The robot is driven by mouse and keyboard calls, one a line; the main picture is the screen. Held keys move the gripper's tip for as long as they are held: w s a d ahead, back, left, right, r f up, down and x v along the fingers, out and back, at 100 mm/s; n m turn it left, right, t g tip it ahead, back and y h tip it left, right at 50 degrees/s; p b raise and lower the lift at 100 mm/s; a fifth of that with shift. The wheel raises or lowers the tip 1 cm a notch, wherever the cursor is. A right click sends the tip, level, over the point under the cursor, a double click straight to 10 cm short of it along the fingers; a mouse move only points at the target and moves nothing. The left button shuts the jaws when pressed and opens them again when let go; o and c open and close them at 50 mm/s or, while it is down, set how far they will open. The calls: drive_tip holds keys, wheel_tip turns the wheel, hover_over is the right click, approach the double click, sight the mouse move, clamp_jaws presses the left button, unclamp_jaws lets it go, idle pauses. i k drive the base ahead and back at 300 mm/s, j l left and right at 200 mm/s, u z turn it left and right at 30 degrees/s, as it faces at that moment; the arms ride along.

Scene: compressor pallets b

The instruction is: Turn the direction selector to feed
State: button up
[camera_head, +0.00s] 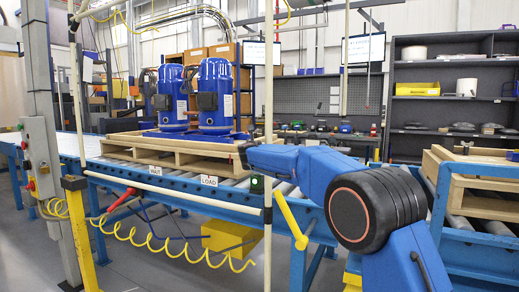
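A grey control box (40,158) is fixed to a post at the far left, with small red and green controls on its side. I cannot tell which control, if any, is the direction selector, and no "feed" marking is readable. My blue arm reaches in from the lower right, and its far end (250,156) is near the pale upright pole, in front of the pallet. My gripper's fingers cannot be made out there. The arm's end is well to the right of the control box and apart from it.
A blue-framed roller conveyor (180,192) carries a wooden pallet (175,153) with two blue compressors (215,97). A pale rail and coiled yellow hose (165,249) cross its front. A yellow post (80,235) stands left. Another pallet stack (470,185) is right.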

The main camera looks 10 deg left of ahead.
sight(27, 164)
drive_tip(key=k+j, duration=0.1)
drive_tip(key=j, duration=0.25)
drive_tip(key=k+j, duration=0.1)
drive_tip(key=j, duration=0.25)
drive_tip(key=k+j, duration=0.1)
drive_tip(key=j, duration=0.25)
drive_tip(key=k+j, duration=0.1)
drive_tip(key=j, duration=0.2)
